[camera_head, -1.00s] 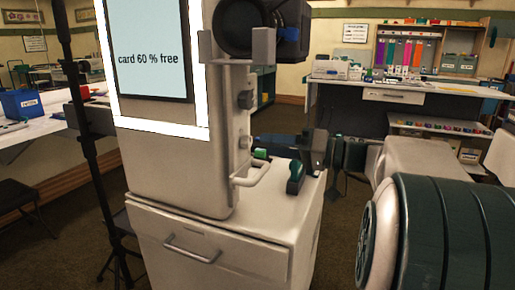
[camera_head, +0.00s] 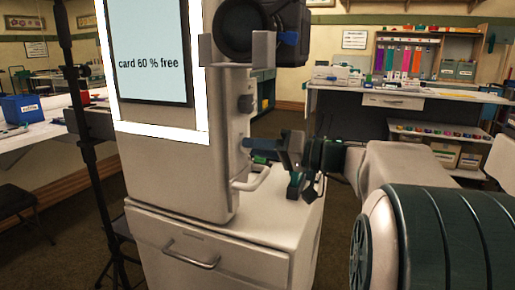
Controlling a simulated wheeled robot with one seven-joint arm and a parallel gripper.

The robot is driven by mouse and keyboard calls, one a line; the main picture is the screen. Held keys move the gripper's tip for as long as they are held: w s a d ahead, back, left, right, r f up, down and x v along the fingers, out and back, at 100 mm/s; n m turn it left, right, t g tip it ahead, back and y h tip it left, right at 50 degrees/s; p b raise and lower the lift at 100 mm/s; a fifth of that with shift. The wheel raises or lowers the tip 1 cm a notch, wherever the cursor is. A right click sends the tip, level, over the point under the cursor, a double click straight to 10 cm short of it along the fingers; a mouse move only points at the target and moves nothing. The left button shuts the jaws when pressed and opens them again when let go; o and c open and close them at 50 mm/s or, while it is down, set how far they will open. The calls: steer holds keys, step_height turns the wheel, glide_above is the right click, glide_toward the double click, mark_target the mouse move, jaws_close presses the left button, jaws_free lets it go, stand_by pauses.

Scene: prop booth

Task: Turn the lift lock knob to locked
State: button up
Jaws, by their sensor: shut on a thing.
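A pale booth column (camera_head: 175,165) with a lit screen stands on a white cabinet. On its right side are two small grey knobs, an upper one (camera_head: 245,103) and a lower one (camera_head: 246,143).
A curved white handle (camera_head: 252,180) sticks out just below my fingers. A black camera (camera_head: 255,30) is mounted above. A dark tripod pole (camera_head: 85,130) stands at left.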

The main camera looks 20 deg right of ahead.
steer(key=m+p, duration=0.2)
steer(key=m, duration=0.2)
steer(key=shift+m, duration=0.3)
steer(key=m+p, duration=0.3)
steer(key=m, duration=0.1)
steer(key=shift+r+m, duration=0.1)
steer(key=shift+m, duration=0.2)
steer(key=m+p, duration=0.4)
steer(key=shift+m, duration=0.4)
steer(key=shift+m+t+p, duration=0.4)
steer(key=shift+m+p, duration=1.35)
steer(key=shift+m, duration=0.45)
steer(key=o, duration=1)
steer(key=shift+s, duration=0.1)
